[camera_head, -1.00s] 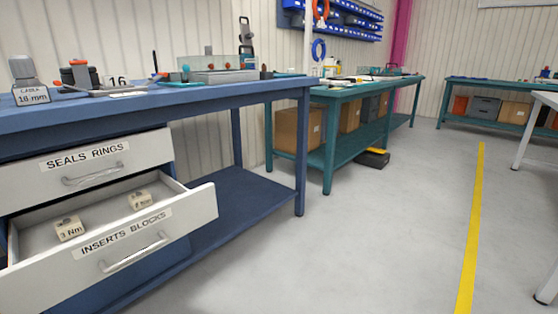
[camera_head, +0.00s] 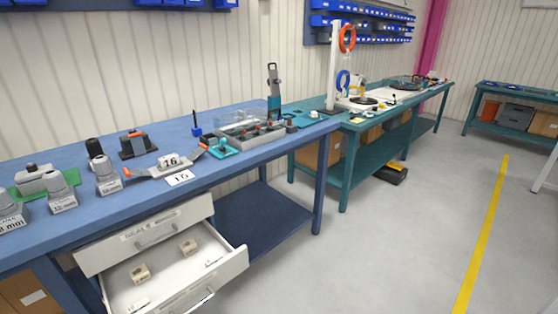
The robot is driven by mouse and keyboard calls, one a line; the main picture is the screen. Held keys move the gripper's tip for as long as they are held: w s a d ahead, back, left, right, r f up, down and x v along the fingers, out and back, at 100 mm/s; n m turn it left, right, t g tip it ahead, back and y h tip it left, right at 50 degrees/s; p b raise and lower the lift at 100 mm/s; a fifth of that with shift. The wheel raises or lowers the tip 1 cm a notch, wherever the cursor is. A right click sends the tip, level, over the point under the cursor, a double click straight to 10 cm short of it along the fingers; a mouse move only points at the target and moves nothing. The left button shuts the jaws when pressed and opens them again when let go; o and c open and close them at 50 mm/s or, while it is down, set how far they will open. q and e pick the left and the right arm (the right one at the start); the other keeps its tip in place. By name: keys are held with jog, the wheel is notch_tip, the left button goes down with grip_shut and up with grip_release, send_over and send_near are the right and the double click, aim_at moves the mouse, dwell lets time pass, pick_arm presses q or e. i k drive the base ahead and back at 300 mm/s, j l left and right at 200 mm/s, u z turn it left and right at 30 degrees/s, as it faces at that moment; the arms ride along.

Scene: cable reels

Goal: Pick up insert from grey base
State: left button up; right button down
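Neither gripper is in view. On the blue workbench (camera_head: 90,195) lies a flat grey piece with orange ends (camera_head: 150,172) and a "16" plate; I cannot tell whether this is the grey base. Behind it is a dark block with an orange top (camera_head: 136,146). Farther right stands a long grey base (camera_head: 262,138) with several small orange-topped and dark parts on it. Several grey labelled pieces, one marked 12 mm (camera_head: 62,194), stand at the left. Two cream insert blocks, one nearer (camera_head: 140,274) and one farther (camera_head: 188,247), lie in the open drawer (camera_head: 232,262).
The drawer juts out from the bench front. A teal tool (camera_head: 222,149) and a dark upright device (camera_head: 274,92) are on the bench.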

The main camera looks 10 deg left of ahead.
aim_at(169, 160)
jog(key=u, duration=1)
